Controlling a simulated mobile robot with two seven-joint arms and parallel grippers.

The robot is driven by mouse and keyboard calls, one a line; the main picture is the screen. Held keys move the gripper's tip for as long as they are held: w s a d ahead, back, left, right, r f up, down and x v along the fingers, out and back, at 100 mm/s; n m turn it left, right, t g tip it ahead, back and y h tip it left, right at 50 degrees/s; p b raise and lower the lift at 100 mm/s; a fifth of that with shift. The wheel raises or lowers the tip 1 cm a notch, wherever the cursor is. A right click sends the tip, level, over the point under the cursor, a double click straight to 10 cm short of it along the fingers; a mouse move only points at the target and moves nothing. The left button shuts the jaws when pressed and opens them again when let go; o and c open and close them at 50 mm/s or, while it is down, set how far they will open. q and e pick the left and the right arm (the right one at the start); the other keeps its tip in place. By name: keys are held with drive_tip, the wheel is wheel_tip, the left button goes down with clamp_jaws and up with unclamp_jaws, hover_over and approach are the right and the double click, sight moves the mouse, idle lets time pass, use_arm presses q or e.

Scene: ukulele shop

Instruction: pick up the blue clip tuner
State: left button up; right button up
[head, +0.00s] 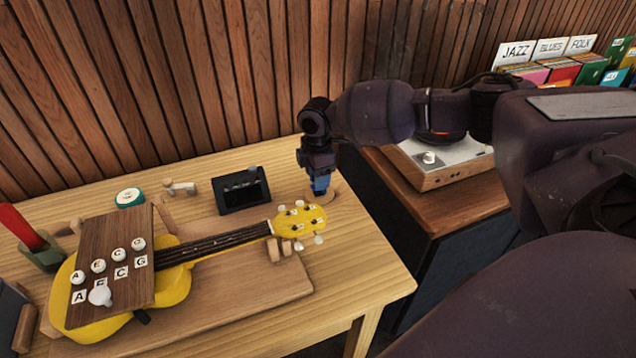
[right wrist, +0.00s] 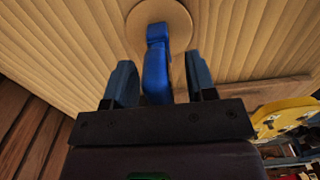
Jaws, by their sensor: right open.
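The blue clip tuner (right wrist: 157,62) stands on a round wooden disc (right wrist: 180,14) in the right wrist view. In the head view the tuner (head: 320,185) shows just below my right gripper (head: 319,172), at the back right of the table. My right gripper is open, and in the right wrist view its two fingers (right wrist: 161,88) are on either side of the tuner. A gap shows on each side of it. The lower part of the tuner in the wrist view is hidden behind the gripper body. My left gripper is not in view.
The yellow ukulele (head: 175,290) lies on a wooden board (head: 285,285), its headstock (head: 300,220) close to my right gripper. A dark device (head: 241,191) stands to the left. A turntable (head: 430,160) sits on a cabinet at the right. The table's front right corner is clear.

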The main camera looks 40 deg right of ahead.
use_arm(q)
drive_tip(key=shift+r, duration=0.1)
use_arm(e)
drive_tip(key=shift+r, duration=0.1)
drive_tip(key=shift+c, duration=0.3)
clamp_jaws()
drive_tip(key=shift+r, duration=0.1)
